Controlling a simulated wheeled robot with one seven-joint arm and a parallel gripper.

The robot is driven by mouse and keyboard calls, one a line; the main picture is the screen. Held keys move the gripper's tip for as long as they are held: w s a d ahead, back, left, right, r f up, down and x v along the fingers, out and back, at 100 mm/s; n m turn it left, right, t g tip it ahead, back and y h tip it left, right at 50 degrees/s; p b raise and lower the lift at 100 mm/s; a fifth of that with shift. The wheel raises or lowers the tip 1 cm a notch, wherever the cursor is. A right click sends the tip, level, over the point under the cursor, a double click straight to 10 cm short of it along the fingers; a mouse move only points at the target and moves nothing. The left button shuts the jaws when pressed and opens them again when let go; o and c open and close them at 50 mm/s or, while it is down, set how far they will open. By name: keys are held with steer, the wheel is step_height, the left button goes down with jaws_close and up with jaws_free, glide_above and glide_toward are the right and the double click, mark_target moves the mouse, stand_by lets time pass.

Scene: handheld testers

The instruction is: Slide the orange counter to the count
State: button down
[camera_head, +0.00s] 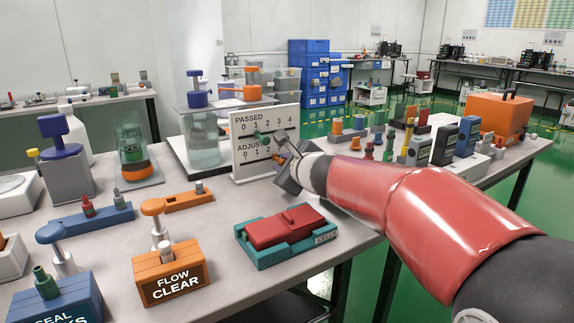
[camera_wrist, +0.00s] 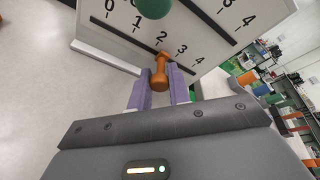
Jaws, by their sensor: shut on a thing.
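A white counting board (camera_head: 238,170) stands upright on the table, with a PASSED row above an ADJUST row, each numbered from 0 to 4 over a dark slot. The orange counter (camera_wrist: 160,72) is a knob in the lower slot, near the 2; its exact alignment is hard to tell. My gripper (camera_wrist: 160,92) is shut on it, with a purple finger on either side. In the head view my gripper (camera_head: 284,160) is at the board's right part and hides some ADJUST numbers. A green counter (camera_wrist: 154,8) sits in the upper slot, also in the head view (camera_head: 261,138).
A red device in a teal cradle (camera_head: 285,230) lies in front of the board. An orange FLOW CLEAR box (camera_head: 170,275) is at the front left. A glass jar (camera_head: 203,150) with a purple top stands behind left. Several testers fill the table's right side.

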steer(key=s+a, duration=0.1)
steer(key=a, duration=0.1)
steer(key=s+a, duration=0.1)
steer(key=shift+s+a+f+b, duration=0.1)
steer(key=shift+s+a+b, duration=0.2)
steer(key=shift+a+b, duration=0.1)
steer(key=c, duration=1.3)
jaws_free()
steer(key=shift+w+d, duration=0.1)
